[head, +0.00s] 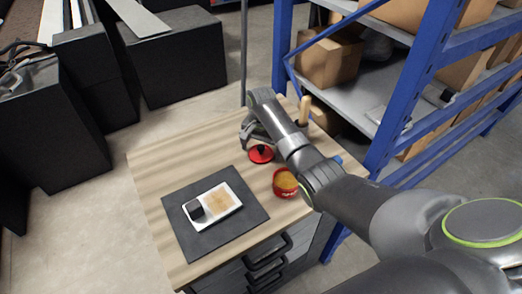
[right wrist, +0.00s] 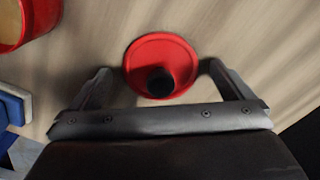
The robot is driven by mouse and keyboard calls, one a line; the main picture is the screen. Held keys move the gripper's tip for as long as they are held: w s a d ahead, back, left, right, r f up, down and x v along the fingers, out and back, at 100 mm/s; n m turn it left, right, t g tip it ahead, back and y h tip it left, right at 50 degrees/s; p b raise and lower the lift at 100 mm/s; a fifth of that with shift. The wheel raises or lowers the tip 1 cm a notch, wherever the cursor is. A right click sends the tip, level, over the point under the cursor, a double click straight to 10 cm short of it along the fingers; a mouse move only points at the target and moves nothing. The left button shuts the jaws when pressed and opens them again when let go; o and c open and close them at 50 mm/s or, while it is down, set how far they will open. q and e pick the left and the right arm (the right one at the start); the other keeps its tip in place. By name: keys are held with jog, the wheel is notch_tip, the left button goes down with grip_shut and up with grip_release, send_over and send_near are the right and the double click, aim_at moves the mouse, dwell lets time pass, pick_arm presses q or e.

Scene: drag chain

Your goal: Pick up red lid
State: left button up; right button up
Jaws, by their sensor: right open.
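The red lid (head: 261,154) lies on the wooden table top, with a black knob in its middle. In the right wrist view the red lid (right wrist: 161,62) sits between the two fingers of my right gripper (right wrist: 157,75), with a gap on each side. My right gripper (head: 250,140) is open and empty, low over the lid in the head view. The left gripper does not show in either view.
A red can (head: 289,184) with tan contents stands right of the lid. A dark mat (head: 178,205) bears a white tray (head: 226,207) with a black block. A wooden-handled object (head: 305,110) and a blue item (right wrist: 14,107) are near the right. Blue shelving (head: 402,95) stands behind.

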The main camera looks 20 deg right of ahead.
jog(key=shift+f, duration=0.1)
jog(key=shift+c, duration=0.4)
jog(key=c, duration=0.9)
